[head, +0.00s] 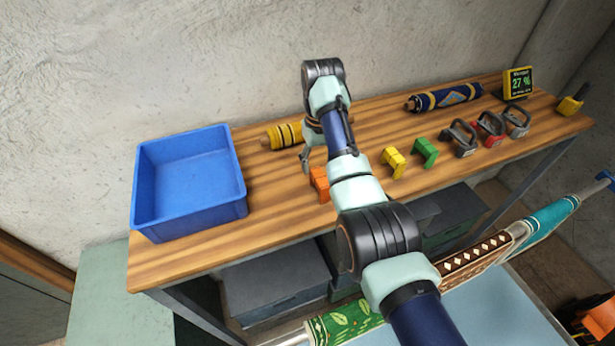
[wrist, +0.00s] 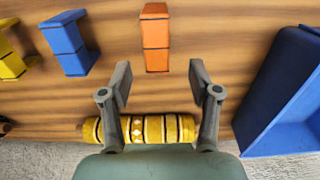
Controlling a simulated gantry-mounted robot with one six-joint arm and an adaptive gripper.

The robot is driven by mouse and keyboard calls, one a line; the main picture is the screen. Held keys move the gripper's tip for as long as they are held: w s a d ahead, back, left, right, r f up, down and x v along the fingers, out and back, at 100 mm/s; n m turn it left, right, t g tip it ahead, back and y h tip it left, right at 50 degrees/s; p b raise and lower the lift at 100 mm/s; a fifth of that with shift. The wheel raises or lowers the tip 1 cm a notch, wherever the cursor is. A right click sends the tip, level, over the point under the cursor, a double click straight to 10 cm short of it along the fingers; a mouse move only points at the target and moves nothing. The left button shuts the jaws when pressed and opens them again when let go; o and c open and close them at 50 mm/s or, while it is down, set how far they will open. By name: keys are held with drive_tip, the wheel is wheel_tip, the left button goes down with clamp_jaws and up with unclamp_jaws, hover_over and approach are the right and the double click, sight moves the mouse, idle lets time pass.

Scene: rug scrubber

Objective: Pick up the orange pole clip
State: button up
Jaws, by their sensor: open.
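The orange pole clip (head: 320,183) stands on the wooden bench, partly hidden behind my arm in the head view. In the wrist view the orange pole clip (wrist: 155,38) shows whole, at the top middle. My gripper (wrist: 160,78) is open and empty, its two fingers spread wide. The clip lies beyond the fingertips, roughly in line with the gap between them, and is not between them. In the head view my gripper (head: 306,158) is mostly hidden by my arm, close behind the clip.
A yellow patterned roll (wrist: 150,129) lies under my gripper. A blue clip (wrist: 68,42) and a yellow clip (wrist: 8,50) stand left of the orange one in the wrist view. A blue bin (wrist: 285,95) is at right there. A green clip (head: 424,152) stands farther along the bench.

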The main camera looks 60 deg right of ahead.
sight(320, 177)
drive_tip(key=shift+s+f+p, duration=0.15)
drive_tip(key=shift+f+p, duration=0.2)
drive_tip(key=shift+f, duration=0.4)
drive_tip(key=shift+s+f+p, duration=0.15)
drive_tip(key=shift+f+p, duration=0.15)
drive_tip(key=shift+f, duration=0.45)
wheel_tip(320, 177, down, 4)
drive_tip(key=shift+s+f+p, duration=0.15)
drive_tip(key=shift+f+p, duration=0.1)
drive_tip(key=shift+p, duration=0.4)
drive_tip(key=c, duration=1)
